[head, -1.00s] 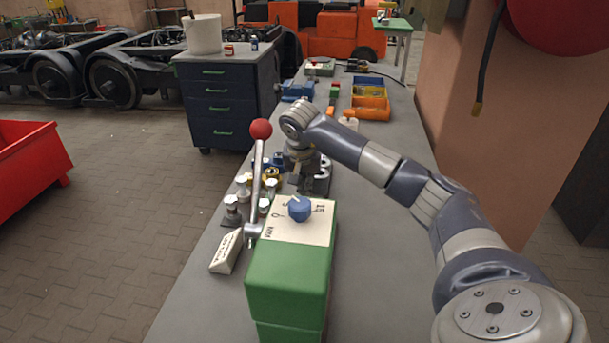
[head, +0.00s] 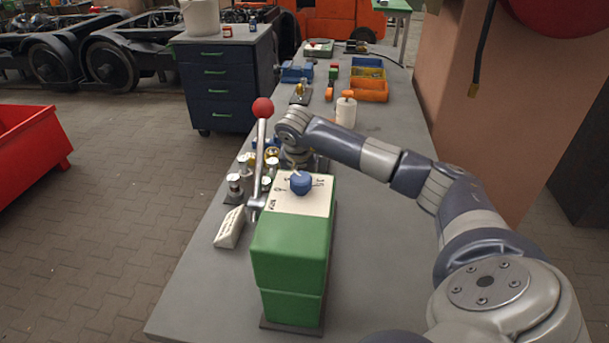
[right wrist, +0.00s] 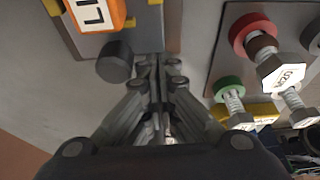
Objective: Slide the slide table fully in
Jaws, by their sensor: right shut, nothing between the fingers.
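In the right wrist view a grey plate (right wrist: 133,43) with yellow corner marks, probably the slide table, carries an orange block (right wrist: 96,12) with a partly cut-off label. A dark round knob (right wrist: 114,62) sticks out at its near edge. My right gripper (right wrist: 158,65) is shut and empty, its fingertips just right of the knob and close to the plate's edge; contact cannot be told. In the head view the right wrist (head: 296,140) is behind the green box (head: 290,250), which hides the fingers and plate. My left gripper is not in view.
The green box bears a blue knob (head: 300,183) and a red-balled lever (head: 260,150). Bolts with coloured rings (right wrist: 232,90) stand right of the gripper. A white bottle (head: 346,112) and orange bin (head: 369,90) stand farther back. The bench's right side (head: 385,260) is clear.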

